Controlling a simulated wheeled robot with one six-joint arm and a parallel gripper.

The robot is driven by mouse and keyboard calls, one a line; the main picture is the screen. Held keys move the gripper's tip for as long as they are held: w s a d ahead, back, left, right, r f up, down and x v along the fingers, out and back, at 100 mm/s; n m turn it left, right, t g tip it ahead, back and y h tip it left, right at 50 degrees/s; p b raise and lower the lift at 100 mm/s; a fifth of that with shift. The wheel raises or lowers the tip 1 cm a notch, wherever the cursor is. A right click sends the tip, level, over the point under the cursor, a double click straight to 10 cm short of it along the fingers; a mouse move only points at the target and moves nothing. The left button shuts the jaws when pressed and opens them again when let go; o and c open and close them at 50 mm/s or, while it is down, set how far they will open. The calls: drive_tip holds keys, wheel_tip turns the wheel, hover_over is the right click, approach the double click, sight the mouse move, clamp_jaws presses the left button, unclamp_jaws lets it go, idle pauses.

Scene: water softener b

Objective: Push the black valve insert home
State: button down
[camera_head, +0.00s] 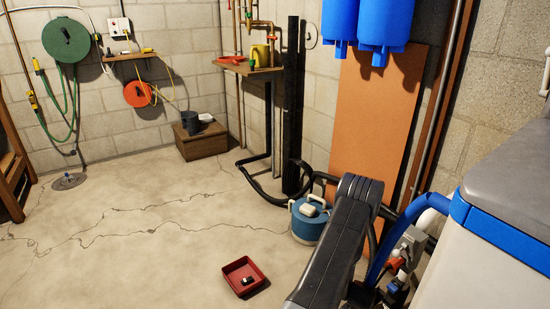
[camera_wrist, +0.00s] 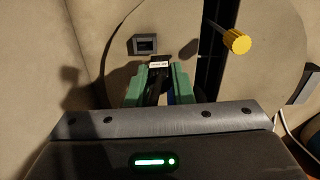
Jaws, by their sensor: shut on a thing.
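In the wrist view my gripper (camera_wrist: 160,82) has two green fingers closed around a dark piece with a pale label on top, which looks like the black valve insert (camera_wrist: 159,65). The fingers hide its lower part. It is in front of a round beige panel (camera_wrist: 190,25). A small dark square socket with a grey frame (camera_wrist: 145,44) is in the panel, just above and left of the insert. I cannot tell whether the insert touches the panel or sits in any opening. My gripper is not visible in the head view.
A yellow knob (camera_wrist: 237,41) sticks out at upper right in the wrist view, beside a dark vertical strip. A dark box (camera_wrist: 306,84) is at the right edge. In the head view, a red tray (camera_head: 232,268) holding a small black item and a blue-and-white canister (camera_head: 306,228) stand on the floor.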

drive_tip(key=w+a+r+n, duration=0.3)
drive_tip(key=w+a+r, duration=0.4)
drive_tip(key=r, duration=0.2)
drive_tip(key=w+a+r+n, duration=0.3)
drive_tip(key=w+a+r, duration=0.3)
drive_tip(key=w+r, duration=0.25)
drive_tip(key=a+r+n+p, duration=0.1)
drive_tip(key=a+r+n, duration=0.5)
drive_tip(key=a+r, duration=1.25)
wheel_tip(320, 180, up, 24)
drive_tip(key=s+d+p, duration=0.1)
drive_tip(key=p, duration=3.3)
drive_tip(key=shift+s+d+f+p, duration=0.15)
drive_tip(key=shift+s+p, duration=0.1)
drive_tip(key=shift+p, duration=0.05)
